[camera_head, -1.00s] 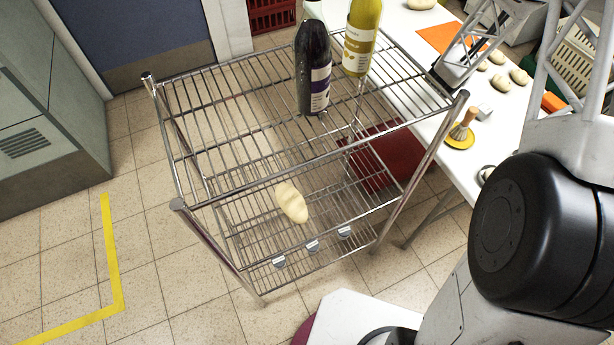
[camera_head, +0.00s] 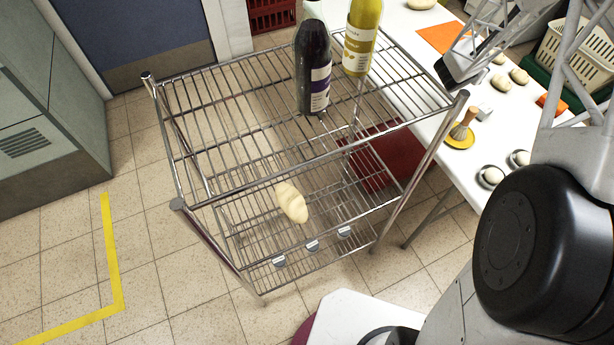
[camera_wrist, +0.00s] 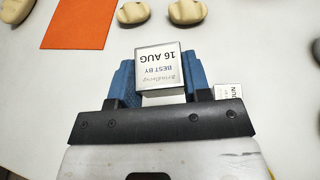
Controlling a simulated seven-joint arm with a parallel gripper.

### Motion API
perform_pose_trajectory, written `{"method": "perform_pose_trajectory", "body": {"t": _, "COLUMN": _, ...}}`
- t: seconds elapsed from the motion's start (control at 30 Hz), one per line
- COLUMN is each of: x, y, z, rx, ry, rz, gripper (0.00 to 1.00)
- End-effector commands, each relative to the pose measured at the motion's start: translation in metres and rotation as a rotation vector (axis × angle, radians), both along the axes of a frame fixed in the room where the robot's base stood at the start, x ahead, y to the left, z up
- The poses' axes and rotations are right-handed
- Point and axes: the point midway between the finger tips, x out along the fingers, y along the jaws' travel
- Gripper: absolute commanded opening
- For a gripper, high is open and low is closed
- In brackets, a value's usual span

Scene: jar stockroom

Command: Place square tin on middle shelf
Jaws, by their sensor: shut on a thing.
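My gripper (camera_wrist: 160,85) has blue fingers shut on a square tin (camera_wrist: 160,70) in the wrist view. The tin's silvery face has a white label reading "BEST BY 16 AUG", upside down. In the camera_head view my gripper (camera_head: 450,72) is a dark shape above the table's left edge, right of the rack; the tin is hidden there. The wire rack (camera_head: 180,205) has a top shelf (camera_head: 225,110) with a dark bottle (camera_head: 312,70) and a yellow bottle (camera_head: 361,38). A pale bread-like lump (camera_head: 291,202) shows on a lower level, above a tagged front edge (camera_head: 312,246).
The white table (camera_head: 425,165) holds a brush (camera_head: 463,124) on a yellow disc, a small grey block (camera_head: 484,112), several pale lumps and an orange sheet (camera_head: 443,38). A beige crate (camera_head: 575,55) stands at the back right. A dark red thing (camera_head: 372,160) is behind the rack.

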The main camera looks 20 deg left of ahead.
Motion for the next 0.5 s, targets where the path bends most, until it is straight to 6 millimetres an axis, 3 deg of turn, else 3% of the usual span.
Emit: {"method": "perform_pose_trajectory", "body": {"t": 0.5, "x": -0.056, "y": -0.065, "z": 0.044, "rx": 0.003, "ry": -0.001, "rz": -0.455, "gripper": 0.2}}
